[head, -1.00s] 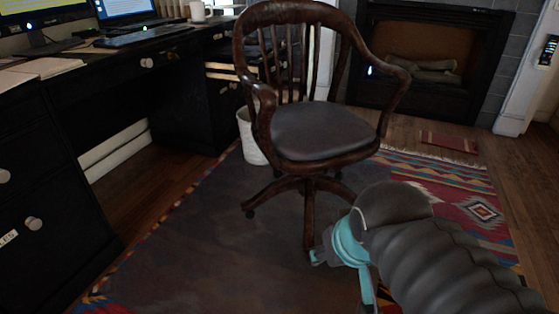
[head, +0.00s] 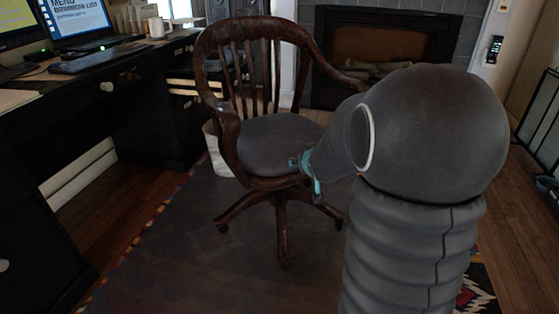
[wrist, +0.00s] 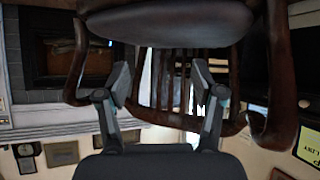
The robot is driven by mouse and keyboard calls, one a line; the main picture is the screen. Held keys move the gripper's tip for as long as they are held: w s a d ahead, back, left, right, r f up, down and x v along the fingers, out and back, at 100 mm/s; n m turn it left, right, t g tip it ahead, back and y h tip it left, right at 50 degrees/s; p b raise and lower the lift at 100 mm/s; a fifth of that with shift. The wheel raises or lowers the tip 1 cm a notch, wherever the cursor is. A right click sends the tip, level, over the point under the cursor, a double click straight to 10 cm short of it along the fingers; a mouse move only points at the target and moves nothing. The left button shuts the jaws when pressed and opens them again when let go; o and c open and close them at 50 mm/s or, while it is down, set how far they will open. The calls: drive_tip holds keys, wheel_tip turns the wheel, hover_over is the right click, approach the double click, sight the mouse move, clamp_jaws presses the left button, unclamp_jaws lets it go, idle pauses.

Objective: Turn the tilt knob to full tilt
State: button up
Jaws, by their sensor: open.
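The wooden swivel chair (head: 262,192) stands on the rug, its dark cushioned seat (head: 275,140) facing me. No tilt knob can be made out on it; the underside of the seat is mostly hidden in the head view. My gripper (head: 308,172), with teal parts, appears beside the right front edge of the seat, partly hidden by my arm. Whether it touches the chair cannot be told. In the wrist view, which looks upside down, my gripper (wrist: 162,78) has its two fingers wide apart with nothing held. The seat (wrist: 165,20) and back slats show beyond them.
A black desk (head: 120,95) with screens and drawers runs along the left. A white bin (head: 216,150) stands behind the chair's left side. A fireplace (head: 385,48) is at the back. The rug (head: 190,235) in front of the chair is clear.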

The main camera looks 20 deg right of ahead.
drive_tip(key=w+d+f+t+y+p, duration=0.3)
drive_tip(key=w+d+f, duration=0.4)
drive_tip(key=f, duration=0.3)
drive_tip(key=s+d+f+m+t+y+p, duration=0.2)
drive_tip(key=s+f+t+y+p, duration=0.15)
drive_tip(key=f, duration=0.75)
drive_tip(key=x, duration=1.3)
drive_tip(key=shift+d, duration=0.2)
drive_tip(key=shift+w, duration=0.1)
drive_tip(key=c, duration=1.1)
drive_tip(key=shift+c, duration=0.2)
drive_tip(key=shift+f+n+b, duration=0.2)
drive_tip(key=shift+n+b, duration=0.2)
drive_tip(key=shift+n, duration=0.2)
